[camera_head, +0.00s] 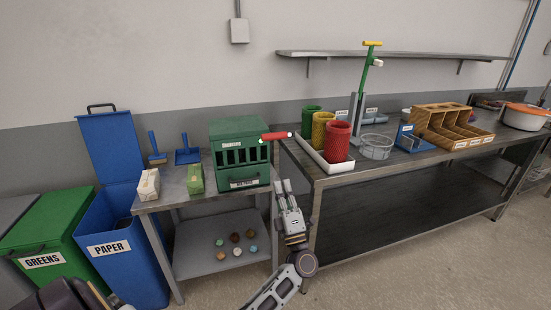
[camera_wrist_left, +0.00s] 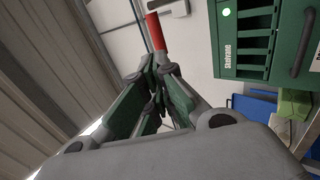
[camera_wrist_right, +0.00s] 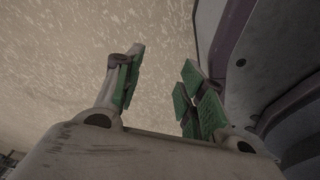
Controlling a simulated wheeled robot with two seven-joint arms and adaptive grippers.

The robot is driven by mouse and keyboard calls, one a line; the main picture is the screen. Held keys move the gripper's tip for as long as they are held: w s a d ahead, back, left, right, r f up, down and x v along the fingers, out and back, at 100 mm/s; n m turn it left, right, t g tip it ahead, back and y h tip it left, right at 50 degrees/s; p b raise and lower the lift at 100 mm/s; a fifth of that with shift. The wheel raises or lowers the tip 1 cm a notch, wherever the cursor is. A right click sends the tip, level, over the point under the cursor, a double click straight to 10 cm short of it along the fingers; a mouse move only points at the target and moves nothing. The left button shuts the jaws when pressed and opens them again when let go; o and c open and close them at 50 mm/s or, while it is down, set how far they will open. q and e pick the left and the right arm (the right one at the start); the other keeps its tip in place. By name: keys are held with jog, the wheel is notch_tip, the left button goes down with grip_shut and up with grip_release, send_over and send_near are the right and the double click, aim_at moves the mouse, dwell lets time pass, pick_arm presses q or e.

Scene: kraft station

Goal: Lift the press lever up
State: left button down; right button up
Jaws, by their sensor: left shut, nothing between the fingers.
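The press is a green box (camera_head: 240,155) with slots in its front, on the left steel table. Its red lever (camera_head: 275,136) sticks out near level to the right; it also shows in the left wrist view (camera_wrist_left: 156,32). My left gripper (camera_head: 283,184) is shut and empty, below the lever and right of the press. In the left wrist view the shut fingertips (camera_wrist_left: 155,65) point toward the lever's end; whether they touch it I cannot tell. My right gripper (camera_wrist_right: 163,62) is open and empty over bare floor.
The right table (camera_head: 312,175) has its corner just right of my left gripper. It carries a white tray (camera_head: 318,158) with green, yellow and red cups, and a green stand (camera_head: 366,75) with a yellow handle. Blue and green bins (camera_head: 140,270) stand left.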

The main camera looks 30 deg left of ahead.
aim_at(265, 136)
pick_arm(q)
jog(key=p+x, duration=0.1)
jog(key=x, duration=1.3)
jog(key=shift+p, duration=0.35)
pick_arm(e)
jog(key=s+d, duration=0.1)
jog(key=s, duration=0.2)
jog(key=shift+d+f, duration=0.15)
jog(key=shift+d, duration=0.25)
jog(key=shift+s, duration=0.2)
pick_arm(q)
jog(key=shift+r, duration=0.1)
pick_arm(e)
jog(key=shift+s, duration=0.1)
